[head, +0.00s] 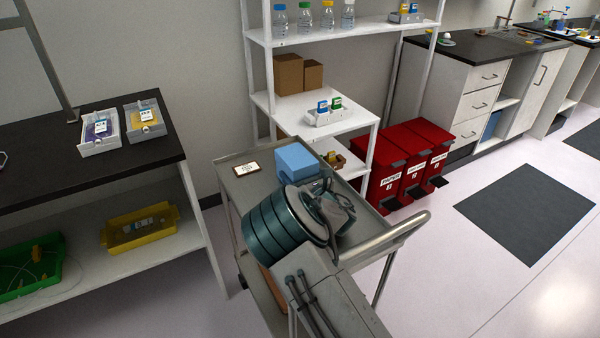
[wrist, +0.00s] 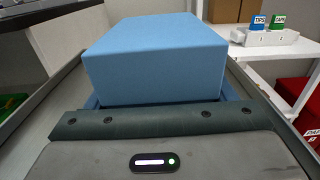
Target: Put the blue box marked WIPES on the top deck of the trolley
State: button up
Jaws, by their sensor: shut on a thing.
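The blue box (head: 296,162) is over the top deck of the grey trolley (head: 240,190), toward its far side. My gripper (head: 318,190) is at the near side of the box, and my arm hides part of both box and deck. In the wrist view the blue box (wrist: 155,55) fills the middle, directly beyond the gripper body (wrist: 155,125), and the gripper is shut on it. The fingertips are hidden. No WIPES marking shows on the visible faces. I cannot tell whether the box touches the deck.
A small framed label (head: 246,169) lies on the deck's far left corner. A white shelf rack (head: 290,105) stands behind the trolley, with red bins (head: 405,165) to its right. A dark bench (head: 60,160) is at left. The trolley's handle (head: 385,240) is at the near right.

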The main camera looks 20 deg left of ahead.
jog(key=shift+f, duration=0.1)
jog(key=o, duration=1.4)
jog(key=shift+r, duration=0.2)
jog(key=shift+b+v, duration=0.35)
jog(key=shift+v, duration=3.45)
